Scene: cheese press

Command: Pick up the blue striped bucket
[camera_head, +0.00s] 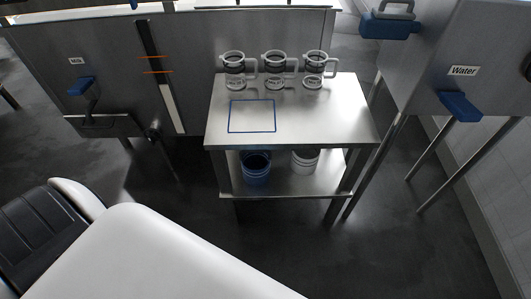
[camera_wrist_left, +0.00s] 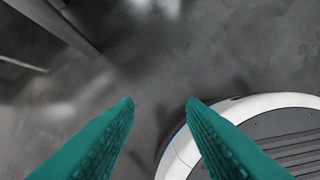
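A blue bucket (camera_head: 257,170) stands on the lower shelf of the metal table, below the tabletop, on the left part of that shelf. Its stripes are too small to make out clearly. A white bucket (camera_head: 305,160) stands to its right on the same shelf. The tabletop partly hides the tops of both. My left gripper (camera_wrist_left: 160,102) shows in the left wrist view as two teal fingers spread apart with nothing between them. It points down at bare floor, away from the buckets. My right gripper is not in view.
The metal table (camera_head: 345,125) carries several clear jugs at its back and a blue square outline (camera_head: 252,116). A milk tank (camera_head: 110,55) stands at left, a water tank (camera_head: 455,50) with legs at right. Floor (camera_head: 290,235) before the table is clear.

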